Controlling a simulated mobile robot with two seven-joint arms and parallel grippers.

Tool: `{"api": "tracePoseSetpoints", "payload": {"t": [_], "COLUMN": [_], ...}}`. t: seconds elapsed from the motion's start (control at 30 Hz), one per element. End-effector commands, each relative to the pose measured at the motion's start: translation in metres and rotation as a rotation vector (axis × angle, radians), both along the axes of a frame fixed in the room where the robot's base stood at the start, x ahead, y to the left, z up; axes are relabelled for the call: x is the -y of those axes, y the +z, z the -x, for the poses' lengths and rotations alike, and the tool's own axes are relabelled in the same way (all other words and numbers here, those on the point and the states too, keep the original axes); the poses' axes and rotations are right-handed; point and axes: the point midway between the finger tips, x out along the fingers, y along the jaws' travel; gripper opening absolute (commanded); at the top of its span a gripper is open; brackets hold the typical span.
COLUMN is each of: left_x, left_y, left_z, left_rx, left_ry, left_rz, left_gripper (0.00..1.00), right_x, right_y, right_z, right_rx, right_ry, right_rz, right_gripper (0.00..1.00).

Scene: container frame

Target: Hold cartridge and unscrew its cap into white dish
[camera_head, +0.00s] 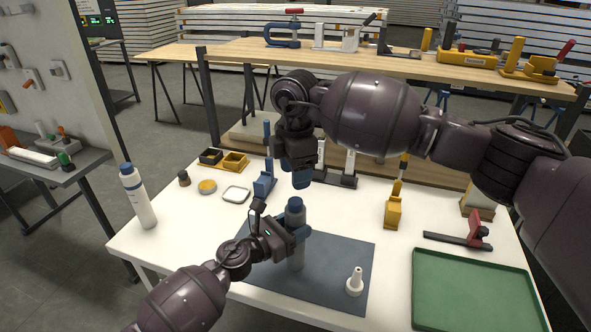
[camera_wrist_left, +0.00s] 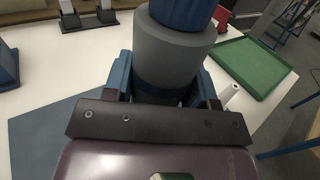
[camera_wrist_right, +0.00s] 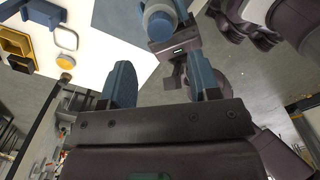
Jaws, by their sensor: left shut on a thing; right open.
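A grey cartridge (camera_head: 296,256) with a blue cap (camera_head: 295,205) stands upright over the blue-grey mat. My left gripper (camera_head: 298,236) is shut around its body; the cartridge also fills the left wrist view (camera_wrist_left: 178,52), its blue cap (camera_wrist_left: 185,12) cut off at the top. My right gripper (camera_head: 301,182) points down above the cap, open and apart from it. In the right wrist view its blue fingers (camera_wrist_right: 160,88) are spread, with the blue cap (camera_wrist_right: 158,24) beyond them. The small white dish (camera_head: 236,194) lies empty on the table, left of the mat.
A white nozzle (camera_head: 355,282) stands on the mat (camera_head: 335,258). A green tray (camera_head: 470,290) lies at right. A yellow round dish (camera_head: 207,187), a small brown bottle (camera_head: 184,178) and a white bottle (camera_head: 138,196) stand at left. Blue (camera_head: 265,182) and yellow (camera_head: 393,208) holders stand behind.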

Motion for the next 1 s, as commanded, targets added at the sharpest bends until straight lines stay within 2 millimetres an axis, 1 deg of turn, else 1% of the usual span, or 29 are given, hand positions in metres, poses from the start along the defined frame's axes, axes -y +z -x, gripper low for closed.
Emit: {"api": "tracePoseSetpoints", "payload": {"t": [0.1, 0.3, 0.47, 0.57, 0.77, 1.0], "left_x": [0.000, 0.000, 0.000, 0.000, 0.000, 0.000], "left_y": [0.000, 0.000, 0.000, 0.000, 0.000, 0.000], "left_z": [0.000, 0.000, 0.000, 0.000, 0.000, 0.000], "left_rx": [-0.001, -0.001, -0.001, -0.001, 0.000, -0.001], "left_ry": [0.000, 0.000, 0.000, 0.000, 0.000, 0.000], "left_rz": [-0.001, -0.001, -0.001, -0.001, 0.000, -0.001], "left_gripper": [0.00, 0.00, 0.00, 0.00, 0.00, 0.00], "right_x": [0.000, 0.000, 0.000, 0.001, 0.001, 0.001], "right_y": [0.000, 0.000, -0.002, -0.007, -0.027, -0.061], "right_z": [0.000, 0.000, 0.000, 0.000, 0.000, 0.001], "right_rx": [0.000, -0.001, -0.002, -0.003, -0.002, -0.004], "right_ry": [-0.135, -0.280, -0.316, -0.318, -0.317, -0.316], "right_rz": [0.002, 0.003, 0.003, 0.004, 0.005, 0.004], "right_gripper": [0.56, 0.56, 0.56, 0.56, 0.56, 0.56]}}
